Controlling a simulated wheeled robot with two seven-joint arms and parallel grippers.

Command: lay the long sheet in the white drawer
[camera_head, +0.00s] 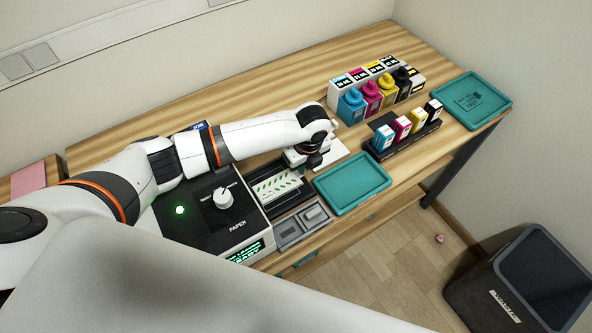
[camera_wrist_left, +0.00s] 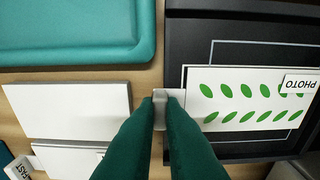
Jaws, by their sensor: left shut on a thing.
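My left gripper (camera_wrist_left: 163,100) is shut on a small pale tab (camera_wrist_left: 160,95) at the end of a dark tray (camera_wrist_left: 220,52). The tray lies beside the black machine marked PAPER (camera_head: 215,215). A white sheet with green leaf shapes and a PHOTO label (camera_wrist_left: 245,100) lies in the tray, and it also shows in the head view (camera_head: 277,186). Two plain white sheets (camera_wrist_left: 70,110) lie on the table beyond the tab; part of one shows by the gripper in the head view (camera_head: 331,152). I cannot make out a white drawer. My right gripper is out of view.
A teal tray (camera_head: 352,184) lies right of the machine, and a grey two-part box (camera_head: 303,224) stands in front. Ink bottles (camera_head: 372,97), cartridges (camera_head: 402,128) and another teal tray (camera_head: 472,100) are farther right. A dark bin (camera_head: 525,275) stands on the floor.

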